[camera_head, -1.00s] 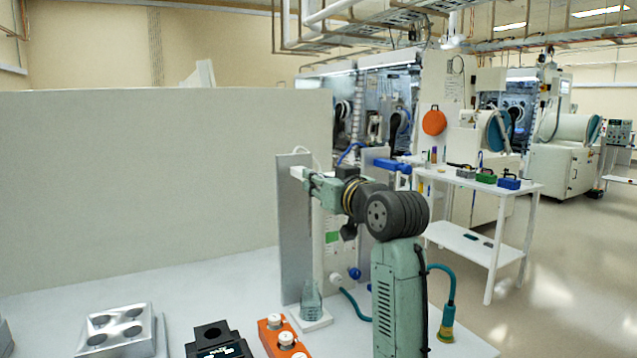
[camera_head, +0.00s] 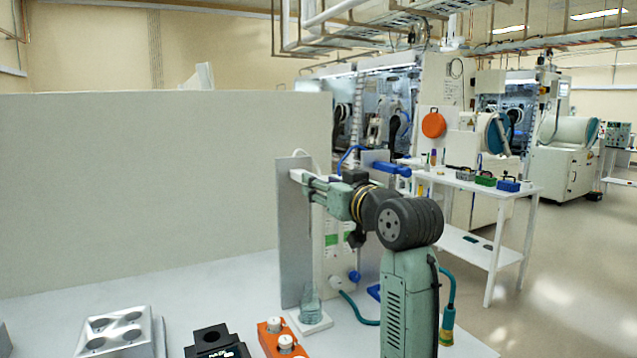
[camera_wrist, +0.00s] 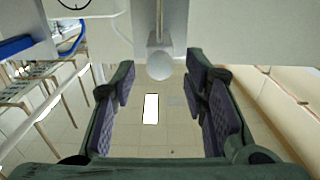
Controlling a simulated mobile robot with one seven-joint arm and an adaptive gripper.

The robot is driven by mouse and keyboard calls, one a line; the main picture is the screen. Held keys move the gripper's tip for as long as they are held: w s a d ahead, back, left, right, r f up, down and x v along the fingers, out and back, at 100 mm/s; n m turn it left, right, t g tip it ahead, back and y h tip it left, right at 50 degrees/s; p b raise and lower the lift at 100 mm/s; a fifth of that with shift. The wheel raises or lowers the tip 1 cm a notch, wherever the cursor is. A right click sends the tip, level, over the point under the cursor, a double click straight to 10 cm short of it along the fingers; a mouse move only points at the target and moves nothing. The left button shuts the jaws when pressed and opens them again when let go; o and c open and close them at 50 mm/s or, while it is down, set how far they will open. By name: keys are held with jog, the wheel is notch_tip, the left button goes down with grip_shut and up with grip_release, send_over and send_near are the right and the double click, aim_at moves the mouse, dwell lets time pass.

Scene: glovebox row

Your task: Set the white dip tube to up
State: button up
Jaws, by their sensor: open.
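A white part with a rounded end, which looks like the white dip tube (camera_wrist: 159,63), shows in the wrist view at the top middle, between my open fingers and beyond their tips or level with them. In the head view a small white piece, likely the same tube (camera_head: 296,174), sticks out at the upper front of a grey upright panel (camera_head: 294,230). My gripper (camera_head: 308,187) is open beside it; in the wrist view its dark padded fingers (camera_wrist: 162,88) stand apart with nothing clearly held. I cannot tell whether a finger touches the tube.
A glass piece on a white base (camera_head: 310,318) stands below my gripper. An orange block (camera_head: 282,340), a black block (camera_head: 214,341) and a metal block with round wells (camera_head: 118,330) lie along the front. A tall white partition (camera_head: 160,180) closes the back left.

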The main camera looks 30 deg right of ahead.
jog(key=s, duration=0.9)
jog(key=shift+s+d, duration=0.2)
jog(key=shift+s, duration=0.05)
